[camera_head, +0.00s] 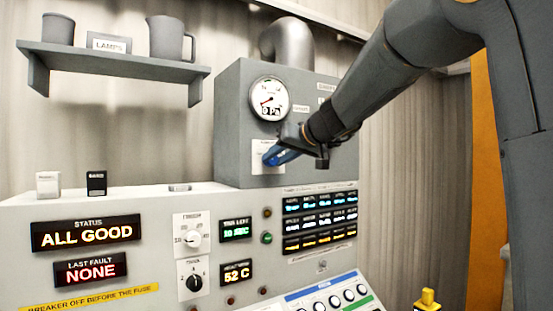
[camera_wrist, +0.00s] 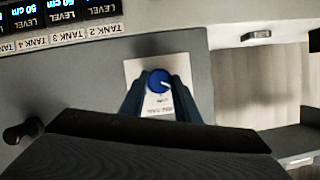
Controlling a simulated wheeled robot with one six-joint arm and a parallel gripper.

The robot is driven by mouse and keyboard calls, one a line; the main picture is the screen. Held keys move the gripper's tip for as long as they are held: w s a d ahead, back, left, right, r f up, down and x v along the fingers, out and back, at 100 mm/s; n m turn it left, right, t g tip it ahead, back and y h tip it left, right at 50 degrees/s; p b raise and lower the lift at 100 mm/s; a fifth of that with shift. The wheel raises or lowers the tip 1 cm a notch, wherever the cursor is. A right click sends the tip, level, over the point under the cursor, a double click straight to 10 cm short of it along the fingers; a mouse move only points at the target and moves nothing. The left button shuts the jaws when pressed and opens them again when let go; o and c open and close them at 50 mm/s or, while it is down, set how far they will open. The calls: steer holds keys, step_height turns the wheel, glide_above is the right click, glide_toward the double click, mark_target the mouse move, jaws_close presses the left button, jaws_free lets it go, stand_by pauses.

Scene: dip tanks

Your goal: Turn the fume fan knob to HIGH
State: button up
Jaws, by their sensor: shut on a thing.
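The fume fan knob (camera_wrist: 158,81) is round and blue with a white pointer line, on a white label plate (camera_wrist: 137,70) in the wrist view. The plate also shows on the grey box in the head view (camera_head: 259,152). My gripper (camera_wrist: 157,92) is shut on the knob, with one finger on each side of it. In the head view my gripper (camera_head: 272,157) reaches the plate from the right and covers most of the knob. The plate's lettering is too small to read, so I cannot tell the setting from it.
A round gauge (camera_head: 269,99) reading 0 Pa sits just above the plate. The control console (camera_head: 150,210) with displays and other knobs lies below. A shelf (camera_head: 110,62) with a jug hangs at upper left. A duct pipe (camera_head: 287,42) rises from the box.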

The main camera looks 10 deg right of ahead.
steer(key=shift+d+f+m+y+b, duration=0.1)
steer(key=shift+m+y+b, duration=0.2)
steer(key=shift+b, duration=0.4)
steer(key=shift+f+m+y+b, duration=0.1)
steer(key=shift+m+y+b, duration=0.25)
steer(key=shift+b, duration=0.55)
steer(key=m+y+b, duration=0.1)
steer(key=m+b, duration=0.1)
steer(key=b, duration=0.1)
steer(key=shift+w+d+f, duration=0.1)
steer(key=shift+d, duration=0.05)
steer(key=m+y+b, duration=0.1)
steer(key=m+b, duration=0.1)
steer(key=b, duration=0.2)
steer(key=shift+m+y, duration=0.25)
steer(key=shift+y, duration=0.1)
steer(key=m+y+b, duration=0.1)
steer(key=m+b, duration=0.1)
steer(key=b, duration=0.1)
steer(key=shift+d+f+m, duration=0.1)
steer(key=shift+m, duration=0.3)
steer(key=m+t+y+b, duration=0.1)
steer(key=m+b, duration=0.1)
steer(key=m, duration=0.1)
steer(key=m+t+y+b, duration=0.1)
steer(key=m+b, duration=0.2)
steer(key=shift+f, duration=0.2)
steer(key=m+t+b, duration=0.2)
steer(key=m+b, duration=0.2)
steer(key=m, duration=0.2)
